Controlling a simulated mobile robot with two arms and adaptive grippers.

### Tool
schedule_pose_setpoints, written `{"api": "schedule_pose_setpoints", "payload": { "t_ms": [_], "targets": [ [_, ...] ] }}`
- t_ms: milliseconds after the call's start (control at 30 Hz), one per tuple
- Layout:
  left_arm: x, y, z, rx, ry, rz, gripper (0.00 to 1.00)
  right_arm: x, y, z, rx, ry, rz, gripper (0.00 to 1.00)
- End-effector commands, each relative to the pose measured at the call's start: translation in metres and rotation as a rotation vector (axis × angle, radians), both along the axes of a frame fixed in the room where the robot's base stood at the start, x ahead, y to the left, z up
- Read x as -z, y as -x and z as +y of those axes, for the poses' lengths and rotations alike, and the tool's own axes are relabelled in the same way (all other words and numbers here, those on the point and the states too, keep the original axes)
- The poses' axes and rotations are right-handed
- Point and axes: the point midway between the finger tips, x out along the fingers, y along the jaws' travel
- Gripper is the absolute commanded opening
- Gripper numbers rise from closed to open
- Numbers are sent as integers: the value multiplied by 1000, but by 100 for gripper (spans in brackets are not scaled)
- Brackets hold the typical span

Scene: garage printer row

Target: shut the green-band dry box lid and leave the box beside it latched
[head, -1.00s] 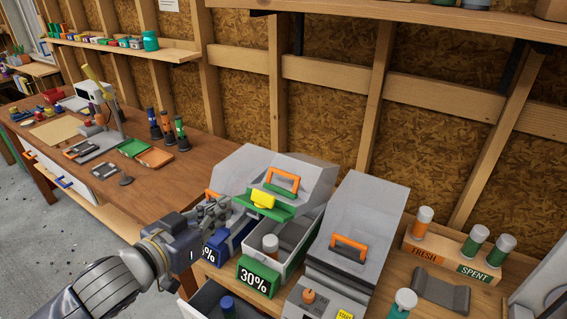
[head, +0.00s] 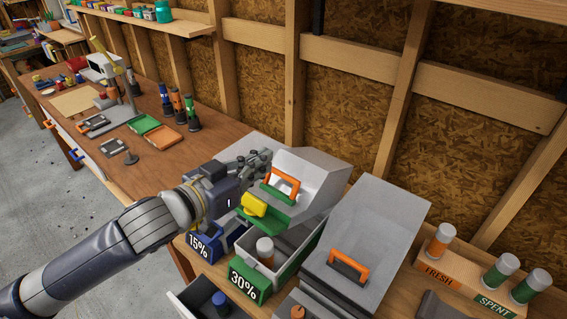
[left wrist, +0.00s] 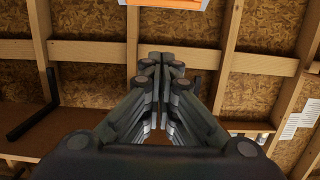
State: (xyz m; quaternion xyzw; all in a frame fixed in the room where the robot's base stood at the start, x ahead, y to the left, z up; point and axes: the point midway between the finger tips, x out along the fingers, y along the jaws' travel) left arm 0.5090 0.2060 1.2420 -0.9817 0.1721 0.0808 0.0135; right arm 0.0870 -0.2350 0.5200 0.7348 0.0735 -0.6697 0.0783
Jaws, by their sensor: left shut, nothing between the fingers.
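The green-band dry box (head: 243,285), labelled 30%, stands open with a white-and-orange canister (head: 265,252) inside. Its grey lid (head: 318,170) is raised and tilted back, with an orange handle (head: 284,183), a green band and a yellow latch (head: 253,205). The blue-band box (head: 199,245), labelled 15%, stands to its left; my left arm hides most of its top, so I cannot tell its latch. My left gripper (head: 264,158) is shut and empty, near the raised lid's left side. Its closed fingers (left wrist: 160,62) fill the middle of the left wrist view. My right gripper is not in view.
A grey machine with an orange handle (head: 349,260) stands right of the green-band box. Further right is a wooden FRESH/SPENT rack (head: 462,287) with canisters. An open drawer (head: 195,300) juts out below. The stud wall is close behind.

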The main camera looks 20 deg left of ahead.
Motion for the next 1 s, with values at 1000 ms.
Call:
{"api": "schedule_pose_setpoints", "payload": {
  "t_ms": [1000],
  "targets": [
    [49,-61,-23,1,-2,0,0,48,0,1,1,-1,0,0]
  ]
}}
